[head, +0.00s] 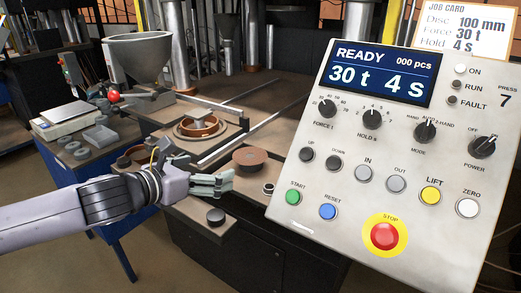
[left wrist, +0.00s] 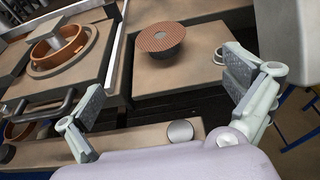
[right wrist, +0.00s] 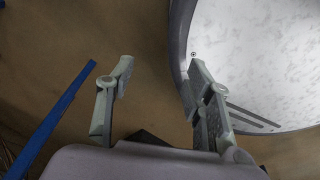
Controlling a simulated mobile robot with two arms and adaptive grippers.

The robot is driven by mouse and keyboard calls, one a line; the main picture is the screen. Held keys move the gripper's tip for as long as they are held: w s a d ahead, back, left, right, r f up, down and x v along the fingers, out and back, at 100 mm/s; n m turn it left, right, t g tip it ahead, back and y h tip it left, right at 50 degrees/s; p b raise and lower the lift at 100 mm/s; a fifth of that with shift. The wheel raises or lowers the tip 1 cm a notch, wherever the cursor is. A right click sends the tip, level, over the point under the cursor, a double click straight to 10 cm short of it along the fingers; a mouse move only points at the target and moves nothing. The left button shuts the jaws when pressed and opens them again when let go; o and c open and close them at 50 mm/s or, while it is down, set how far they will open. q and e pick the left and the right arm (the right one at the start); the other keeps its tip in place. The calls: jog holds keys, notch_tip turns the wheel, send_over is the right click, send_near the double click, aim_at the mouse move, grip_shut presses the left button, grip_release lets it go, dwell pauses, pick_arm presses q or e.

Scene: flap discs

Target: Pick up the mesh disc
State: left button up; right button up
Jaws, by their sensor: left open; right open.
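The mesh disc (head: 250,155) is a flat, round, red-brown piece with a fine grid on its top. It lies on a dark round support on the brown bench plate, right of the press bed. In the left wrist view the disc (left wrist: 162,36) is at top centre, beyond the fingertips. My left gripper (head: 228,181) is open and empty, in front and left of the disc in the head view, not touching it. Its two fingers (left wrist: 163,75) are wide apart. My right gripper (right wrist: 160,66) is open and empty above the floor, outside the head view.
A copper-coloured ring (head: 199,125) sits on the press bed. The control panel (head: 390,150) fills the right side. A funnel (head: 138,55) and a scale (head: 65,120) stand left.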

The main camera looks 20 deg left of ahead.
pick_arm(q)
send_near(250, 156)
jog(key=p+x, duration=0.1)
jog(key=x, duration=0.3)
jog(key=shift+w, duration=0.1)
jog(key=shift+w+d+f, duration=0.1)
jog(key=shift+w+d, duration=0.05)
jog(key=shift+w, duration=0.35)
jog(key=shift+w+d, duration=0.1)
jog(key=shift+w, duration=0.15)
jog(key=p+x, duration=0.1)
jog(key=x, duration=0.2)
jog(key=shift+w+d+f, duration=0.15)
jog(key=shift+w, duration=0.15)
jog(key=shift+w+d+f, duration=0.15)
jog(key=shift+w+f, duration=0.1)
jog(key=shift+w, duration=0.2)
jog(key=shift+s, duration=0.1)
pick_arm(e)
jog(key=shift+s+a+r, duration=0.2)
jog(key=shift+s+r, duration=0.4)
jog(key=shift+s+a+r, duration=0.15)
jog(key=shift+s+r, duration=0.4)
pick_arm(q)
jog(key=shift+c, duration=0.6)
jog(key=c, duration=0.6)
pick_arm(e)
jog(key=shift+a, duration=0.1)
